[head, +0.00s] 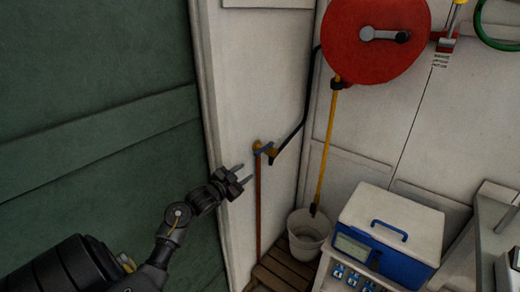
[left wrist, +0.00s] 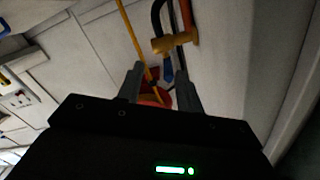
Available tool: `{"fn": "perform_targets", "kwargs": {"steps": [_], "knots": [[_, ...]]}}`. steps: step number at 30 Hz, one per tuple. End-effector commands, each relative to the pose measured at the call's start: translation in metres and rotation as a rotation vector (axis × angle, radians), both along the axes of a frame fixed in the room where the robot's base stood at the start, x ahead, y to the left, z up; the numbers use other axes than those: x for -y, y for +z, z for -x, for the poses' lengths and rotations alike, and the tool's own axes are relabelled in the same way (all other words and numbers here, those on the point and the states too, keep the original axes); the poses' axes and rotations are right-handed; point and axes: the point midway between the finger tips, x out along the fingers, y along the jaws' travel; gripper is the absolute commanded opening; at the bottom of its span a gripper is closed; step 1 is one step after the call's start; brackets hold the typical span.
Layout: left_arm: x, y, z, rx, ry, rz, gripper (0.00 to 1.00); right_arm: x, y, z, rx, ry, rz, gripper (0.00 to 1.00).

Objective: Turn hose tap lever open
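The hose tap (head: 270,154) is a brass fitting on the white wall, on top of a brown pipe, with a small blue lever (head: 262,150). A black hose runs from it up towards the red reel. My left gripper (head: 243,174) is open and empty, a little left of and below the tap, apart from it. In the left wrist view the brass tap (left wrist: 176,42) is beyond the fingertips, and the blue lever (left wrist: 168,71) appears between the two open fingers. My right gripper is not in view.
A red hose reel (head: 375,55) hangs above right, with a yellow hose (head: 325,150) dropping to a white bucket (head: 306,235). A blue and white box (head: 392,225) stands on the right. A green panel (head: 90,120) fills the left. The floor has wooden slats (head: 283,272).

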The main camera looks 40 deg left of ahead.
Motion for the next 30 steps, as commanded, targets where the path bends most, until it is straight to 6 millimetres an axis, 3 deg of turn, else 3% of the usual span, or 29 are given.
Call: {"fn": "perform_targets", "kwargs": {"steps": [1, 3, 6, 13, 24, 30], "knots": [[-0.002, 0.019, 0.001, 0.027, -0.004, -0.023, 0.36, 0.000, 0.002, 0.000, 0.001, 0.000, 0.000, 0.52], [-0.003, 0.034, 0.002, 0.050, -0.007, -0.042, 0.36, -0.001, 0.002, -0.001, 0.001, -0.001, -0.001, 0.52], [-0.004, 0.042, 0.003, 0.062, -0.007, -0.052, 0.36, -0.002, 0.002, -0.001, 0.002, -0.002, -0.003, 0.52], [-0.004, 0.043, -0.011, 0.062, -0.007, -0.048, 0.36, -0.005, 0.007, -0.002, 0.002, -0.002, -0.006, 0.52], [-0.005, 0.044, -0.078, 0.061, -0.006, -0.047, 0.36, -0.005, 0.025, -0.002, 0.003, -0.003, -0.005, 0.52], [-0.006, 0.041, -0.100, 0.059, -0.007, -0.049, 0.36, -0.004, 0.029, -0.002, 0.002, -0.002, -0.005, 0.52]]}}
